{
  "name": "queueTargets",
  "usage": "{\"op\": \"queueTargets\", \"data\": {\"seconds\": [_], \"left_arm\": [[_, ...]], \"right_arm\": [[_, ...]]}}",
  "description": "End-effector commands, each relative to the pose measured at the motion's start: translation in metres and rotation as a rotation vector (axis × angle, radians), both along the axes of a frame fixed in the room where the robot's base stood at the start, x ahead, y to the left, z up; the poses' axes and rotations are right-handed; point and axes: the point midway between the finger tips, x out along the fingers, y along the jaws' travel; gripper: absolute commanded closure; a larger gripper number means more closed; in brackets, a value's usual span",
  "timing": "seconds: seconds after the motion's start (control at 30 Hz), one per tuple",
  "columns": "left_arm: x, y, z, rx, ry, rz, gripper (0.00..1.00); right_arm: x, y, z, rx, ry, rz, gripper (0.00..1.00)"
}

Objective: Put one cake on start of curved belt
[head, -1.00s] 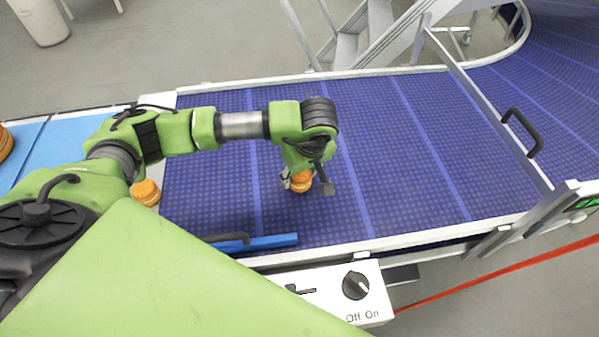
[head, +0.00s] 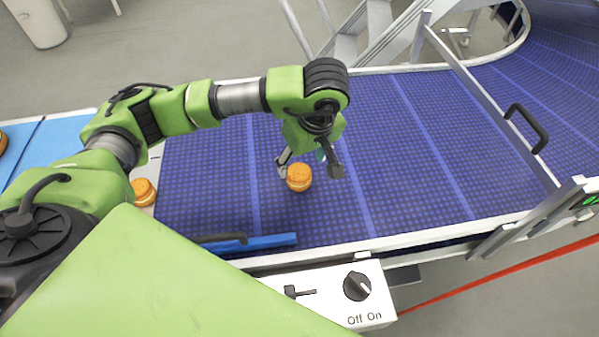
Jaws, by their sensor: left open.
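One small round orange-brown cake (head: 299,178) sits on the blue curved belt (head: 400,160), on its near straight stretch. My left gripper (head: 309,168) is open just above and behind this cake, with its fingers spread to either side and apart from it. A second cake (head: 144,191) sits on the pale strip at the belt's left end, beside my arm. Part of another orange item (head: 2,143) shows at the left edge of the picture. My right gripper is not in view.
A light-blue belt (head: 68,135) lies at the left. A gate bar with a black handle (head: 526,128) crosses the blue belt at the right. A blue bar (head: 268,241) and a white switch box (head: 345,295) are at the near edge. Metal stairs (head: 362,32) stand behind.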

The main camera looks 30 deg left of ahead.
Motion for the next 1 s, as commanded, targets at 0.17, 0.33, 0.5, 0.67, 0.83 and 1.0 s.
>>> {"op": "queueTargets", "data": {"seconds": [0.17,0.33,0.5,0.67,0.83,1.0], "left_arm": [[-0.004,-0.007,0.030,0.000,-0.004,-0.001,0.41],[-0.007,-0.010,0.044,-0.001,-0.001,0.000,0.41],[-0.008,-0.011,0.047,0.000,0.001,0.000,0.41],[-0.008,-0.011,0.047,0.000,0.001,0.001,0.41],[-0.008,-0.011,0.047,0.000,0.001,0.001,0.41],[-0.008,-0.011,0.047,0.000,0.001,0.000,0.41]], "right_arm": [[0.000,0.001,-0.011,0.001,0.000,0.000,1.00],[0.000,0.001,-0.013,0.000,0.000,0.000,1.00],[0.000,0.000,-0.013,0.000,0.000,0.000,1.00],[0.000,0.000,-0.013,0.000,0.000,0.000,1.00],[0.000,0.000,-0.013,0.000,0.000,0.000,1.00],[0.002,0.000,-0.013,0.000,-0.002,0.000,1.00]]}}
